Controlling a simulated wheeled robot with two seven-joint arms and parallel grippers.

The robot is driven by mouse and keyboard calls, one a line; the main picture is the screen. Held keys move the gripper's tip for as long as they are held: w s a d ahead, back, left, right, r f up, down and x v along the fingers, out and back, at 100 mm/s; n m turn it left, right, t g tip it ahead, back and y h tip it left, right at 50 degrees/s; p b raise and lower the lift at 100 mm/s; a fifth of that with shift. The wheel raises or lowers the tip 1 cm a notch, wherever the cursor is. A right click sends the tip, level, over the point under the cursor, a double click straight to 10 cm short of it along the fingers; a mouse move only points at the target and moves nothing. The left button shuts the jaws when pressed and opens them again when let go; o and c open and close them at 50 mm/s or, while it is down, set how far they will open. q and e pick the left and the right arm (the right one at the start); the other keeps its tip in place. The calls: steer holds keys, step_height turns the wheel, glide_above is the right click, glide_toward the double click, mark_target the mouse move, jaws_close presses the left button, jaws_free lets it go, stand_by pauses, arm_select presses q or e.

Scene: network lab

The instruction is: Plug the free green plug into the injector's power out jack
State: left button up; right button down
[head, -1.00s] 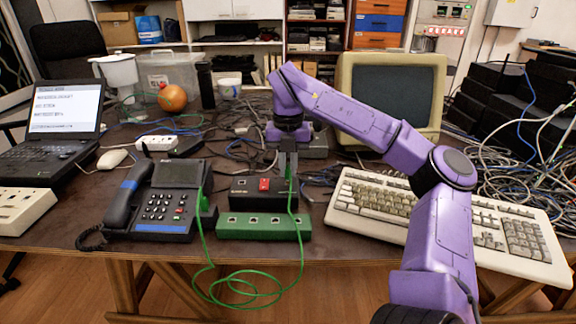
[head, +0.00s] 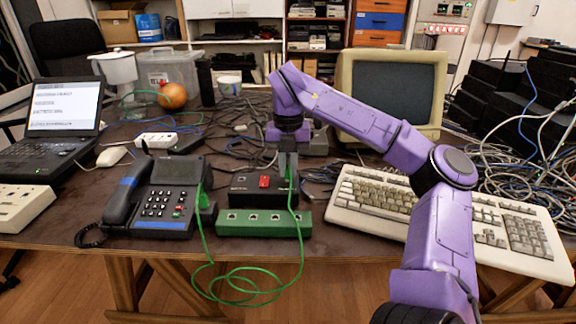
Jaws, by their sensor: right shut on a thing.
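My right gripper (head: 288,160) points down over the right part of the black injector box (head: 240,198), which has a red part on it. It is shut on the green plug, which is mostly hidden between the fingers. The green cable (head: 292,205) hangs from there, past the front of the green switch (head: 262,223), and loops below the table edge. Its other end runs up to the right side of the desk phone (head: 168,200). I cannot tell whether the plug touches the injector. My left gripper is not in view.
A beige keyboard (head: 447,222) and a monitor (head: 396,92) stand to the right. A laptop (head: 62,118), a white mouse (head: 112,156) and a power strip (head: 156,141) are on the left. Tangled cables lie behind the injector and at the far right.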

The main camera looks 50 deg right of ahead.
steer(key=shift+f, duration=0.3)
stand_by(0.4)
steer(key=c, duration=1)
jaws_free()
steer(key=shift+c, duration=0.2)
step_height(320, 180, up, 10)
steer(key=p, duration=0.2)
steer(key=shift+r+p, duration=0.25)
steer(key=shift+p, duration=0.1)
